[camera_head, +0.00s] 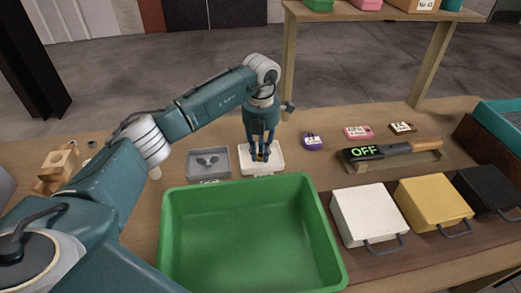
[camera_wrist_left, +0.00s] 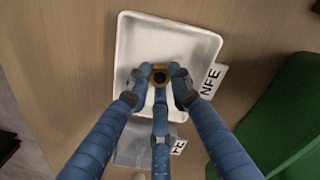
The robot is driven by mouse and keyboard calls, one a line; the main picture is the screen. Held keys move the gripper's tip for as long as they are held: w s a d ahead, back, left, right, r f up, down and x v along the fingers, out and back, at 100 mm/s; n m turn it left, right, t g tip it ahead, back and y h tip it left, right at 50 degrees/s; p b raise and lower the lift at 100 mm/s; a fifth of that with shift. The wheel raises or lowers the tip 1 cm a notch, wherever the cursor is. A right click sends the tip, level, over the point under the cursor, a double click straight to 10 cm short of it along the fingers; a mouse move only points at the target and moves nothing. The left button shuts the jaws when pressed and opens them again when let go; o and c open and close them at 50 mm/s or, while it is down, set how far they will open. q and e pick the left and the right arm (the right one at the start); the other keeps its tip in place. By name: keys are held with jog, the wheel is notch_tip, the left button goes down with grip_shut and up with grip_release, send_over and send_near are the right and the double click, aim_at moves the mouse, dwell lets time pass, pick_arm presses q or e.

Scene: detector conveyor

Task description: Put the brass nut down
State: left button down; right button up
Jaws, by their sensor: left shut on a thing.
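The brass nut (camera_wrist_left: 160,74) is a small golden ring between the blue fingertips of my left gripper (camera_wrist_left: 160,82) in the left wrist view. My left gripper is shut on it, over the white tray (camera_wrist_left: 205,42) with a tag reading NFE. I cannot tell whether the nut touches the tray floor. In the head view my left gripper (camera_head: 262,155) points down at the white tray (camera_head: 275,168), and the nut is mostly hidden by the fingers. My right gripper is not in view.
A grey tray (camera_head: 222,174) with small metal parts stands left of the white tray. A large green bin (camera_head: 318,222) is in front. White (camera_head: 366,213), yellow (camera_head: 433,202) and black (camera_head: 487,188) boxes stand right. A device (camera_head: 375,152) reads OFF. Wooden blocks (camera_head: 55,168) stand left.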

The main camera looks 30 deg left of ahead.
aim_at(261, 156)
pick_arm(q)
jog(key=c, duration=1.6)
grip_release()
jog(key=shift+f, duration=0.1)
jog(key=shift+o, duration=0.2)
jog(key=shift+r, duration=0.2)
jog(key=shift+w+r, duration=0.1)
jog(key=shift+r, duration=0.2)
notch_tip(261, 156, up, 11)
jog(key=b, duration=0.2)
jog(key=shift+r, duration=0.15)
jog(key=shift+d, duration=0.1)
